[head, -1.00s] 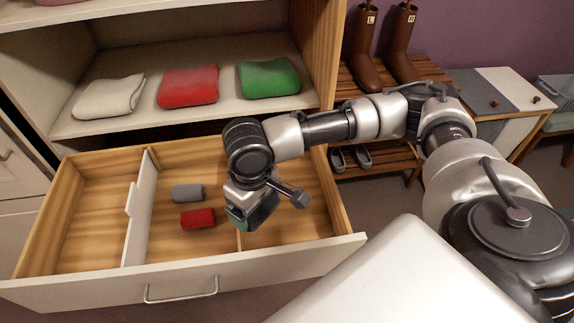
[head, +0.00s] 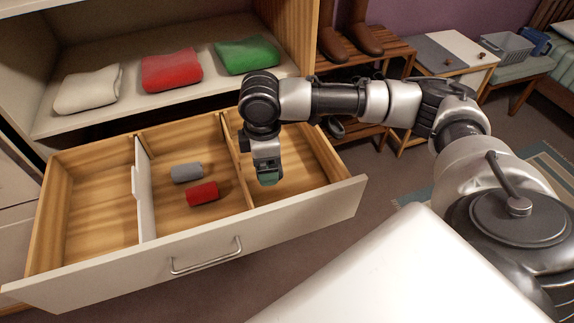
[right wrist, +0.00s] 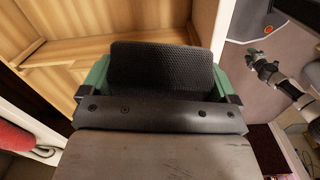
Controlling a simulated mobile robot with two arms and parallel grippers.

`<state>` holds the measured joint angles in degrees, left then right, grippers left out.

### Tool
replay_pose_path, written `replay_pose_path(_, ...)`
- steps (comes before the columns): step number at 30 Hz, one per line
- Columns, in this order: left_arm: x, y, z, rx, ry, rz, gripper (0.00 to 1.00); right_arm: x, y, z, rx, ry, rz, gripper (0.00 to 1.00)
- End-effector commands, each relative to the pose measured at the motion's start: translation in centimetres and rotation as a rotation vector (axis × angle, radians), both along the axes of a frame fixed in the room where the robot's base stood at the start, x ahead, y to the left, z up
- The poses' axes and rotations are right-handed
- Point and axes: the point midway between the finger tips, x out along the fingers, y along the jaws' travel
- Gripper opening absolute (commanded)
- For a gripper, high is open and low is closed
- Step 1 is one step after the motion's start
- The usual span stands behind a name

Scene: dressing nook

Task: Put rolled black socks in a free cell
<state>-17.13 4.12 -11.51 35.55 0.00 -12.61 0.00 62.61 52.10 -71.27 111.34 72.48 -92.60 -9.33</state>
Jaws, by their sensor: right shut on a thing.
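My right gripper (head: 267,181) points down over the right cell of the open drawer (head: 120,268). In the right wrist view, its green fingers (right wrist: 158,78) are shut on the rolled black socks (right wrist: 155,68), a dark ribbed bundle. The socks cannot be made out in the head view. The drawer's left cell (head: 95,205) and right cell (head: 300,180) look empty, though my arm hides part of the right one. The middle cell holds rolled grey socks (head: 187,172) and rolled red socks (head: 202,193). My left gripper is not in view.
A shelf above the drawer holds folded white (head: 88,90), red (head: 172,70) and green (head: 246,56) clothes. Wooden dividers (head: 240,172) and a white one (head: 141,200) separate the cells. A shoe rack with brown boots (head: 365,40) stands to the right, behind my arm.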

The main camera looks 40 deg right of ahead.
Motion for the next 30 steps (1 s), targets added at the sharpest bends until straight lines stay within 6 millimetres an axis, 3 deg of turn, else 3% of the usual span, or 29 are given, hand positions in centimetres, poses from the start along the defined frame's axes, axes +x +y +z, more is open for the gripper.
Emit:
replay_pose_path(14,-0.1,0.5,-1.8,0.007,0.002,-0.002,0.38,4.1,-3.9,-1.6,-0.007,0.01,0.797,0.67)
replay_pose_path(30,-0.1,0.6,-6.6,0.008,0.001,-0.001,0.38,6.8,-8.9,-7.3,-0.009,0.018,1.621,0.67)
